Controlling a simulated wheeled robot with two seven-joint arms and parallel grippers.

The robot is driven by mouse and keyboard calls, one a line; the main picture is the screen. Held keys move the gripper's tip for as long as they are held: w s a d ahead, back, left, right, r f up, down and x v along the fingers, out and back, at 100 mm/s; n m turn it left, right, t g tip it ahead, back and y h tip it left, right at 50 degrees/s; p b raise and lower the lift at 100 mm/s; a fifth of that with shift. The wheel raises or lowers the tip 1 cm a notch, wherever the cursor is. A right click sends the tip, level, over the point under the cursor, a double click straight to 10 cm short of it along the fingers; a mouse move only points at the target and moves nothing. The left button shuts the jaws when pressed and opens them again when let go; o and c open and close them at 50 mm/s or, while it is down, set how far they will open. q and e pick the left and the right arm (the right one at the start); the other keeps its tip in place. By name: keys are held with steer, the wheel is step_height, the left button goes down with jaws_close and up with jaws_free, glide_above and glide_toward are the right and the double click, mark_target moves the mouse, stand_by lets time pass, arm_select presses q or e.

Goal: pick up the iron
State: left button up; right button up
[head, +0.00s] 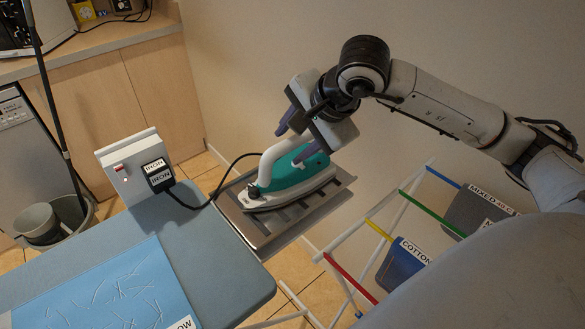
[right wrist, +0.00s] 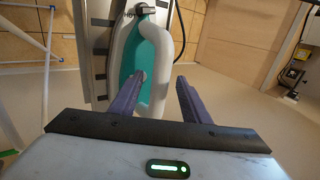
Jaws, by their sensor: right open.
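A teal and white iron (head: 298,180) rests on a slatted metal rest (head: 262,232) at the end of the ironing board. My right gripper (head: 297,140) is open at the iron's handle, above its rear part. In the right wrist view the iron (right wrist: 128,58) lies ahead, with its white handle (right wrist: 160,62) running between the two purple fingers (right wrist: 157,88). The left finger overlaps the teal body in that view; I cannot tell whether either finger touches. My left gripper is not in view.
The blue-grey ironing board (head: 235,270) carries a light blue cloth (head: 105,295). A black cord runs from the iron to a plug labelled IRON (head: 158,175) on a white socket box (head: 125,165). A rack with labelled bins (head: 400,262) stands at the right. A grey bucket (head: 75,215) stands left.

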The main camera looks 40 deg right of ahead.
steer(key=shift+w+f, duration=0.4)
steer(key=shift+f, duration=0.2)
jaws_close()
stand_by(0.9)
steer(key=shift+w+r, duration=0.15)
steer(key=shift+r, duration=0.15)
